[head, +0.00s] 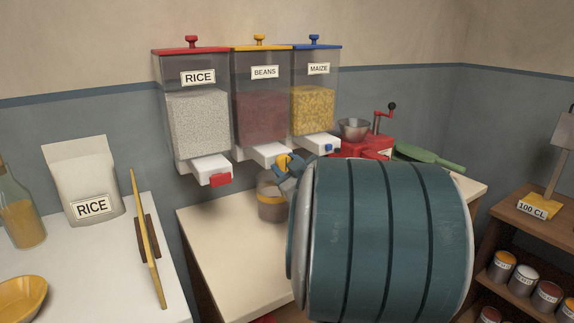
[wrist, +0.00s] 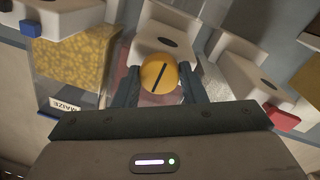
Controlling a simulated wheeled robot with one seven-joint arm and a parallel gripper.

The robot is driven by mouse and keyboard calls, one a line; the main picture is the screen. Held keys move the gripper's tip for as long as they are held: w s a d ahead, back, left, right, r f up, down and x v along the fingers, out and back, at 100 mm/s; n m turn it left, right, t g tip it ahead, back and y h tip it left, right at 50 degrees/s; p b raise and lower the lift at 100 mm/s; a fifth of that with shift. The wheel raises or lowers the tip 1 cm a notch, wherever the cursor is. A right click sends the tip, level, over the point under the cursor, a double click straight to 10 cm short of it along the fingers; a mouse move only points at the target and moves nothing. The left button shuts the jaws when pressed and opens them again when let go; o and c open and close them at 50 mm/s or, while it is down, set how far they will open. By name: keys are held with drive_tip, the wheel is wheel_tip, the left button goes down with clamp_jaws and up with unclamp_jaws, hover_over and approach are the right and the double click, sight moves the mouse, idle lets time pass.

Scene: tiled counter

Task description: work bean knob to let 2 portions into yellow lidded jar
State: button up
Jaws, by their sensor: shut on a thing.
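The beans dispenser (head: 262,112) hangs on the wall between the rice and maize ones, with dark red beans inside. Its round yellow knob (head: 284,163) is on the white outlet. My gripper (head: 296,172) is shut on this knob. In the wrist view the knob (wrist: 158,73) sits between the two dark fingers, its dark slot line slanting. A see-through jar (head: 271,203) with a brownish tint stands on the counter below the beans outlet, its right side hidden by my arm. I cannot make out a yellow lid or its contents.
The rice dispenser (head: 198,125) with a red knob and the maize dispenser (head: 312,108) with a blue knob flank the beans. A red grinder (head: 362,146) stands behind my arm. The counter (head: 215,235) is clear left of the jar. Shelves with cans (head: 524,280) stand at right.

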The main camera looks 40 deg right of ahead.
drive_tip(key=o, duration=1)
drive_tip(key=shift+s+a+p, duration=0.25)
drive_tip(key=shift+s+a, duration=0.05)
drive_tip(key=shift+s, duration=2)
drive_tip(key=shift+s+a+p, duration=0.25)
drive_tip(key=shift+s+a, duration=0.05)
drive_tip(key=shift+s, duration=2)
drive_tip(key=shift+s+a+p, duration=0.25)
drive_tip(key=shift+s+a, duration=0.05)
drive_tip(key=shift+s, duration=2)
